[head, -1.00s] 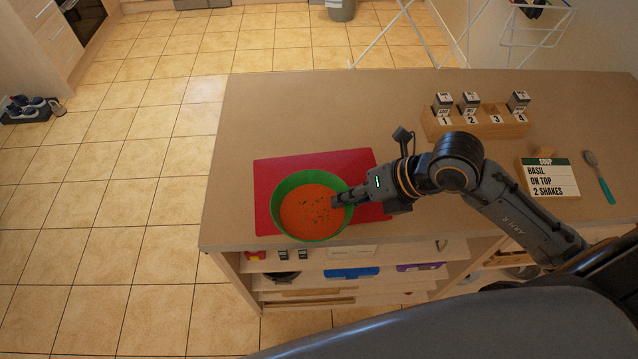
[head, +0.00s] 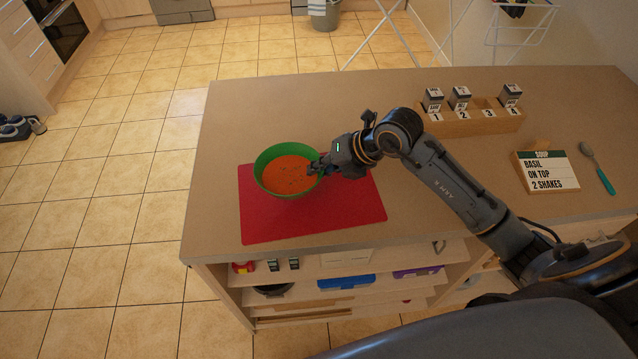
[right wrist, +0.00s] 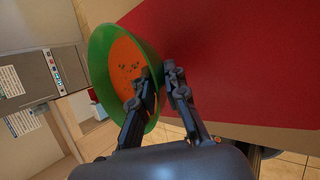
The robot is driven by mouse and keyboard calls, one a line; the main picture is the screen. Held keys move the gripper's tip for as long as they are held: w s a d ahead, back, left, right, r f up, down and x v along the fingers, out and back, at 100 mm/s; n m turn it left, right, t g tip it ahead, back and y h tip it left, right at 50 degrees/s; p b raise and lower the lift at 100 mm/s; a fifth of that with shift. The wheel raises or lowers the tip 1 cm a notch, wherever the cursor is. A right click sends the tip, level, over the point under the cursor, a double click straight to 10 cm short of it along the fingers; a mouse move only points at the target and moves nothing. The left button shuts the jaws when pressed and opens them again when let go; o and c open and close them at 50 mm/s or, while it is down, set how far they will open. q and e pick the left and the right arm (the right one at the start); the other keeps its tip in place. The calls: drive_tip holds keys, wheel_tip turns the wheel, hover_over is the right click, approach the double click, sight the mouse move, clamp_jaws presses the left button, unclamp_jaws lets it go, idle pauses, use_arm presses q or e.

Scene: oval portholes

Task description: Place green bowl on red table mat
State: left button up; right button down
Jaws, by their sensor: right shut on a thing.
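The green bowl (head: 264,166) holds orange soup with dark flecks. In the head view it shows over the far left part of the red table mat (head: 315,214), its far rim past the mat's far edge. I cannot tell whether its base touches the mat. My right gripper (head: 314,168) is shut on the bowl's right rim. In the right wrist view one finger is inside the green bowl (right wrist: 99,67) and one outside, at the gripper (right wrist: 160,88); the red mat (right wrist: 235,60) lies to the right. My left gripper is not in view.
A wooden rack (head: 470,122) with several numbered slots and shaker jars stands at the counter's back right. A recipe sign (head: 547,172) and a spoon (head: 598,168) lie at the right. The counter's front edge is just below the mat; open shelves are underneath.

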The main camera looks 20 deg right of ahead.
drive_tip(key=shift+w+f+b, duration=0.4)
wheel_tip(320, 180, down, 3)
drive_tip(key=b, duration=0.2)
drive_tip(key=shift+w+f+b, duration=0.1)
drive_tip(key=shift+f+b, duration=0.1)
drive_tip(key=shift+b, duration=0.1)
drive_tip(key=shift+r, duration=0.1)
drive_tip(key=c, duration=1.4)
unclamp_jaws()
drive_tip(key=b+v, duration=0.1)
drive_tip(key=v, duration=1.1)
drive_tip(key=shift+b, duration=0.3)
